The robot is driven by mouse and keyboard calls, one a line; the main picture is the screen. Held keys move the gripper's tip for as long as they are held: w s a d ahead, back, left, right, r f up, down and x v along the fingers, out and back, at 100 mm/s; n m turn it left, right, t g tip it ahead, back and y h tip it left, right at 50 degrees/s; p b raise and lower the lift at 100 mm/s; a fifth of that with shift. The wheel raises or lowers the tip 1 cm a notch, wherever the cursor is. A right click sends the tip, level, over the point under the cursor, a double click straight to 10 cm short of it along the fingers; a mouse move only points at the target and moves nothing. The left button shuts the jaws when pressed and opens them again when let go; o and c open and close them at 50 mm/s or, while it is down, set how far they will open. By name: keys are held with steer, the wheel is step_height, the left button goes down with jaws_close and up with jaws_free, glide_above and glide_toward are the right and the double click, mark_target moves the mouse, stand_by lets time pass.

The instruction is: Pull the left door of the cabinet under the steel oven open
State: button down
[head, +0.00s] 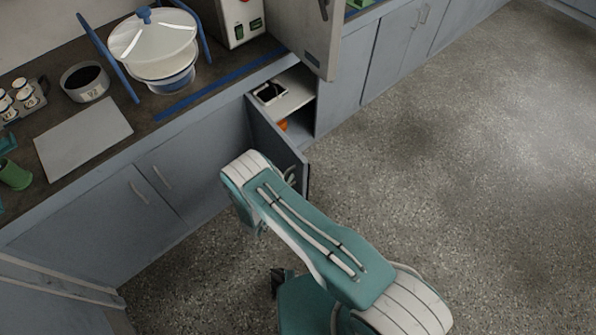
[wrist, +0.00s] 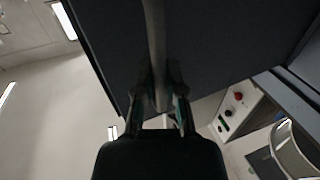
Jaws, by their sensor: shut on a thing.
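The left door (head: 275,140) of the cabinet under the steel oven (head: 311,38) stands well open in the head view, swung out from its left edge. In the wrist view the dark door panel (wrist: 225,45) fills the upper middle. My gripper (wrist: 158,88) is shut on the door handle (wrist: 154,40), a vertical bar running between its fingers. In the head view my arm hides most of the gripper and part of the door.
Inside the cabinet, a shelf (head: 296,101) holds a dark tray-like item (head: 270,93), with something orange (head: 283,125) below. The counter at left carries a sieve shaker (head: 155,45), a round pan (head: 85,82) and a grey plate (head: 83,140). The speckled floor (head: 450,180) at right is clear.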

steer(key=shift+s+a, duration=0.2)
steer(key=shift+a, duration=0.35)
steer(key=shift+s+a, duration=0.2)
steer(key=shift+a, duration=0.35)
steer(key=c, duration=0.7)
jaws_free()
steer(key=v, duration=1.2)
steer(key=shift+w, duration=0.1)
